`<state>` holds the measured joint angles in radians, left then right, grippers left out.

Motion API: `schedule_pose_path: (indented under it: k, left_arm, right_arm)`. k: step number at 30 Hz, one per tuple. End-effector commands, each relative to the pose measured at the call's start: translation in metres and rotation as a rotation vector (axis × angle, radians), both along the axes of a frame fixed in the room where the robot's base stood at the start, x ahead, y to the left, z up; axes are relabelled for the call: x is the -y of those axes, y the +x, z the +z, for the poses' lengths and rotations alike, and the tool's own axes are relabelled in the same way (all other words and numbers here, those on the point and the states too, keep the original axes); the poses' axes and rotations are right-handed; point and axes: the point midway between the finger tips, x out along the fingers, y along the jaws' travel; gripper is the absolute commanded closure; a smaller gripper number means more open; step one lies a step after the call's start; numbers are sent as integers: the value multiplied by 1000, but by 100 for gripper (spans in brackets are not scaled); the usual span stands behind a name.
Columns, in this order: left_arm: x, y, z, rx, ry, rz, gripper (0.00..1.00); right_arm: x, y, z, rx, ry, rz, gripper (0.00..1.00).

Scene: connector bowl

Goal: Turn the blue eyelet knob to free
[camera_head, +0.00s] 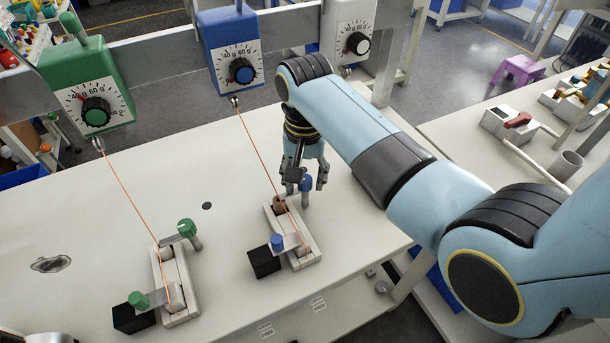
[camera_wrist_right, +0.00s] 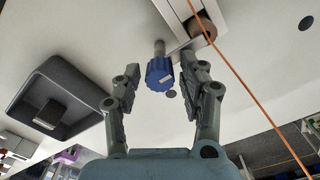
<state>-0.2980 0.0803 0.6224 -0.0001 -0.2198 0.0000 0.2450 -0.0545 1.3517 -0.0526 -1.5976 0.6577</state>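A blue knob (camera_head: 306,184) stands on a short post at the far end of the right fixture (camera_head: 312,245). My right gripper (camera_head: 306,180) is over this knob, with its fingers pointing down. In the right wrist view the ribbed blue knob (camera_wrist_right: 159,75) lies between the two open fingers (camera_wrist_right: 158,72). A gap shows on its left; the right finger looks close, and I cannot tell whether it touches. A second blue knob (camera_head: 277,242) sits at the fixture's near end beside a black block (camera_head: 264,261). I cannot tell which knob is the eyelet one. My left gripper is out of view.
An orange thread (camera_head: 258,148) runs from the blue scale box (camera_head: 229,35) to the right fixture. A similar fixture (camera_head: 175,287) with green knobs and its own thread stands left, below a green scale box (camera_head: 86,77). The tabletop between the fixtures is clear.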

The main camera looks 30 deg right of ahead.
Motion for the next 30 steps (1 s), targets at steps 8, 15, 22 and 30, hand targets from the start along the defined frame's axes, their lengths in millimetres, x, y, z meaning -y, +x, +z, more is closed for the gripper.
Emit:
schedule_pose_path:
  k: [8, 15, 22, 30]
  left_arm:
    - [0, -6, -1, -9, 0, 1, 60]
    - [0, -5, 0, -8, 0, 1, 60]
    - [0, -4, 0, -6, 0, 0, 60]
    - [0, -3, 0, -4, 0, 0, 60]
  right_arm:
    - [0, 0, 0, 0, 0, 0, 97]
    - [0, 0, 0, 0, 0, 10, 100]
    - [0, 0, 0, 0, 0, 88, 100]
    - [0, 1, 0, 1, -1, 297, 100]
